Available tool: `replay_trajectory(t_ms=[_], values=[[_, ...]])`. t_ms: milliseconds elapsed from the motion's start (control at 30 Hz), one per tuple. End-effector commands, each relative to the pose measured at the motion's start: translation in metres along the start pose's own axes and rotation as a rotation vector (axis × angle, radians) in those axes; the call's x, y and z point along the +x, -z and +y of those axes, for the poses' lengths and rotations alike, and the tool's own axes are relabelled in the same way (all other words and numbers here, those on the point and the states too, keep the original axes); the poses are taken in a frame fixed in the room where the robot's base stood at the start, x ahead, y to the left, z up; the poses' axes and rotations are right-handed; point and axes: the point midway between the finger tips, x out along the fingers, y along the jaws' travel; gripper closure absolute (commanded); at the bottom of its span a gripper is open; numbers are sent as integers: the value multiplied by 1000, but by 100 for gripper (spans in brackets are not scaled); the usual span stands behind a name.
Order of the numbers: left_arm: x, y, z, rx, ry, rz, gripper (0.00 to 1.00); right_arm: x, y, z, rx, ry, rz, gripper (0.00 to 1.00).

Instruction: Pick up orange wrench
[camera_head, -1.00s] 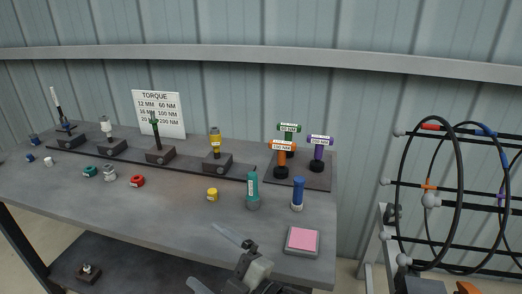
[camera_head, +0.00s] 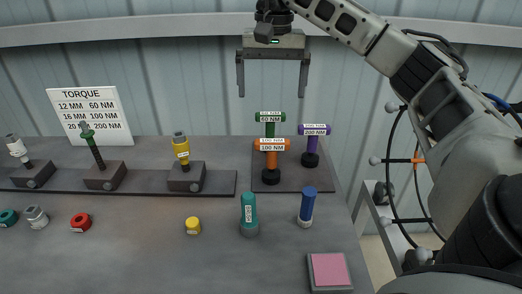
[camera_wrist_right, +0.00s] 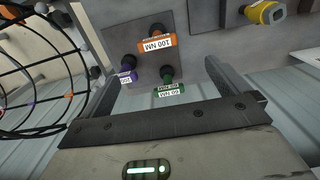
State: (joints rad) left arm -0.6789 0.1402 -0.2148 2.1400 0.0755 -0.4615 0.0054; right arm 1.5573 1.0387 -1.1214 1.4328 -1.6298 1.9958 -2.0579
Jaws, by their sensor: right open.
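The orange wrench (camera_head: 271,146), labelled 100 NM, stands upright with its T-handle on top and its black base on the dark square mat (camera_head: 240,158) at the back right of the table. A green wrench (camera_head: 269,117), labelled 60 NM, stands behind it, and a purple wrench (camera_head: 313,130), labelled 200 NM, to its right. My right gripper (camera_head: 273,90) is open and empty, above and behind the wrenches, fingers pointing down. In the right wrist view the orange wrench (camera_wrist_right: 157,41) shows beyond the green one, between the open fingers (camera_wrist_right: 165,88). My left gripper is not in view.
A dark rail (camera_head: 130,181) with several tool holders lies left of the mat. In front stand a teal cylinder (camera_head: 249,212), a blue cylinder (camera_head: 307,205), a yellow cap (camera_head: 193,226) and a pink pad (camera_head: 329,270). A TORQUE sign (camera_head: 92,116) stands behind.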

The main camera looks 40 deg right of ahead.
Motion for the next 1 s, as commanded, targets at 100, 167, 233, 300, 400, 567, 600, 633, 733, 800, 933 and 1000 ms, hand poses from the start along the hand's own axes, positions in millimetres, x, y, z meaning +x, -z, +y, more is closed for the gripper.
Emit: replay_trajectory(t_ms=[100,167,233,300,400,567,600,633,733,800,933,1000], values=[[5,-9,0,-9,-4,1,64,14,2,7,-1,-18,6,0],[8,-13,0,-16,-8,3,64,27,2,7,-2,-19,5,0],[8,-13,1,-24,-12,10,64,42,2,7,-1,-18,4,0],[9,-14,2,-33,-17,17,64,57,2,7,-2,-19,4,0],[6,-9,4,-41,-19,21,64,74,2,7,0,-17,6,0],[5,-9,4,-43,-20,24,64,96,2,6,-1,-15,6,0],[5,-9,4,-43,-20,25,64,99,2,6,-1,-15,6,0],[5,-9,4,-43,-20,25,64,101,2,6,-1,-14,6,0],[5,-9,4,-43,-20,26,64,106,2,6,-1,-13,7,0],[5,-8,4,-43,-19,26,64,113,2,7,-1,-15,6,0],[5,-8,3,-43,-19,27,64,134,1,6,-2,-15,5,0],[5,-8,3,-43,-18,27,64,144,1,6,-1,-14,5,0]])
